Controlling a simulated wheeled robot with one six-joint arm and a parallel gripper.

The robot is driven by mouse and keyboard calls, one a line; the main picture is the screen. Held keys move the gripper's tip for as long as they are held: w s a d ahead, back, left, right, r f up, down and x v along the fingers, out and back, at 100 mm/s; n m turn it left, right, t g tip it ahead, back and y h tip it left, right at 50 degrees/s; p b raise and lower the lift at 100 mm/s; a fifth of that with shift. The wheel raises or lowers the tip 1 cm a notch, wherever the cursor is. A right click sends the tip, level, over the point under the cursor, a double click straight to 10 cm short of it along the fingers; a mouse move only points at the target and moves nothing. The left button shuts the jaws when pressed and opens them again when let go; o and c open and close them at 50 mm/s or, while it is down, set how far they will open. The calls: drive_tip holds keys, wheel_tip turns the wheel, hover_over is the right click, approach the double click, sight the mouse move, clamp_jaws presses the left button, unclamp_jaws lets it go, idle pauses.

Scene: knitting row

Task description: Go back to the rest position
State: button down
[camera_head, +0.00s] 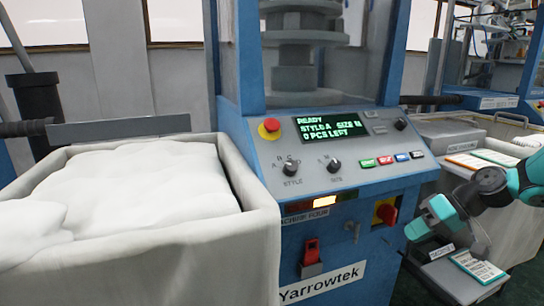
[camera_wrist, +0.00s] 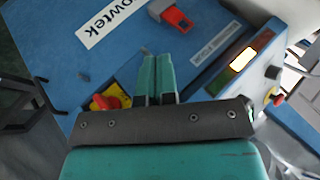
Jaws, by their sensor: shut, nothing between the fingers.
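My gripper (camera_head: 428,222) is in front of the blue knitting machine (camera_head: 340,235), at the right of the head view, on my teal and black arm. It is shut, with nothing between its fingers. In the wrist view its two teal fingers (camera_wrist: 156,66) lie side by side over the machine's blue front. A red rotary switch on a yellow plate (camera_head: 386,212) is just left of my gripper in the head view; it also shows beside the fingers in the wrist view (camera_wrist: 108,98). I cannot tell whether the gripper touches the machine.
A bin (camera_head: 262,225) heaped with white material (camera_head: 135,190) stands at the left. The display (camera_head: 330,127) reads READY, 0 PCS LEFT. An amber lamp (camera_head: 325,201) is lit above a red latch (camera_head: 312,253). A tray with cards (camera_head: 458,282) lies below my gripper.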

drive_tip(key=s+a+r+n+g+h, duration=0.1)
drive_tip(key=s+a+r, duration=0.2)
drive_tip(key=a, duration=0.2)
drive_tip(key=s+a+r+n+g, duration=0.1)
drive_tip(key=s+a+r, duration=0.2)
drive_tip(key=a, duration=0.3)
drive_tip(key=s+a+r+n+h, duration=0.15)
drive_tip(key=s+a, duration=0.35)
drive_tip(key=s, duration=0.6)
drive_tip(key=s+a+r+n+h, duration=0.1)
drive_tip(key=s+a+r+h, duration=0.2)
drive_tip(key=s, duration=0.7)
wheel_tip(320, 180, up, 16)
drive_tip(key=a+y+p, duration=0.1)
drive_tip(key=p, duration=1.5)
drive_tip(key=shift+w+f+g, duration=0.15)
drive_tip(key=shift+w+g, duration=0.1)
drive_tip(key=shift+g, duration=0.05)
